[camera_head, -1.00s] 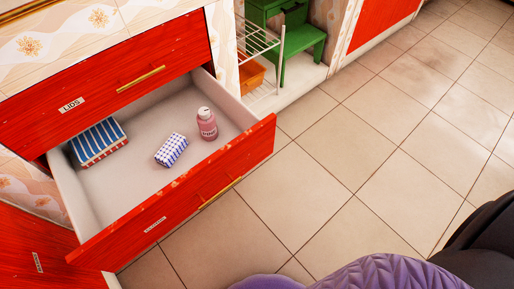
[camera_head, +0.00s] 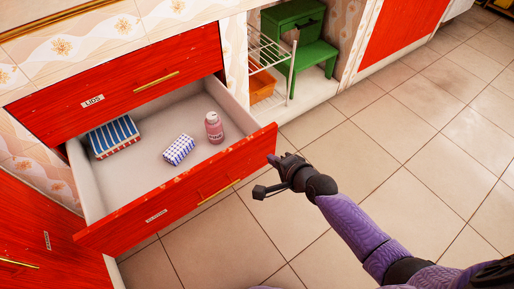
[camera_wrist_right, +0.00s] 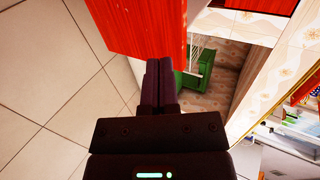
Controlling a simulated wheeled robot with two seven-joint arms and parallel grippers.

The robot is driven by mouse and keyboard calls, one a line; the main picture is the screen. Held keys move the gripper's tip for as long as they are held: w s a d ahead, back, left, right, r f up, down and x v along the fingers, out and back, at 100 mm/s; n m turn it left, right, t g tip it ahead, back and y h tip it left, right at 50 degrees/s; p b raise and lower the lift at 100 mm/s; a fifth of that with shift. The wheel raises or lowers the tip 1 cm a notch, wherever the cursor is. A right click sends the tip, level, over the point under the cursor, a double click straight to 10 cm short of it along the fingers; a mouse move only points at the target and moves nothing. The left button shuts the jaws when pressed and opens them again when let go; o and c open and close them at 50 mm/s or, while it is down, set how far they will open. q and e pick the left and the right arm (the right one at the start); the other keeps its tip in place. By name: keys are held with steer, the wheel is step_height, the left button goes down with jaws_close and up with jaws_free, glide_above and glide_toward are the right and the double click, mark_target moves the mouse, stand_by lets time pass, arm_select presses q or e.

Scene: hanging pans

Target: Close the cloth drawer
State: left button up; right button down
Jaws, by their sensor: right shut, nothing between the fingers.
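The cloth drawer (camera_head: 190,198) is a red-fronted drawer pulled well out, with a gold handle (camera_head: 219,192) and a small label on its front. Inside it lie a blue striped folded cloth (camera_head: 114,137), a blue-and-white checked bundle (camera_head: 179,149) and an upright pink bottle (camera_head: 214,127). My right gripper (camera_head: 272,160) is shut and empty, close to the right end of the drawer front; I cannot tell if it touches. In the right wrist view, its closed fingers (camera_wrist_right: 159,85) point toward a red panel (camera_wrist_right: 145,25). My left gripper is not in view.
A shut red drawer labelled LIDS (camera_head: 120,95) sits above. A white wire rack (camera_head: 270,60) with an orange box and a green step stool (camera_head: 303,45) stand in the recess behind. The tiled floor (camera_head: 400,150) at the right is clear.

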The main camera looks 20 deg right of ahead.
mark_target(251, 143)
steer(key=b+x, duration=0.1)
steer(key=x, duration=0.2)
steer(key=b+x, duration=0.2)
steer(key=x, duration=0.1)
steer(key=shift+w+a+r, duration=0.15)
steer(key=shift+w+r, duration=0.05)
steer(key=shift+w, duration=0.3)
steer(key=shift+w+a+r+b, duration=0.2)
steer(key=shift+w+b, duration=0.3)
steer(key=shift+w, duration=0.15)
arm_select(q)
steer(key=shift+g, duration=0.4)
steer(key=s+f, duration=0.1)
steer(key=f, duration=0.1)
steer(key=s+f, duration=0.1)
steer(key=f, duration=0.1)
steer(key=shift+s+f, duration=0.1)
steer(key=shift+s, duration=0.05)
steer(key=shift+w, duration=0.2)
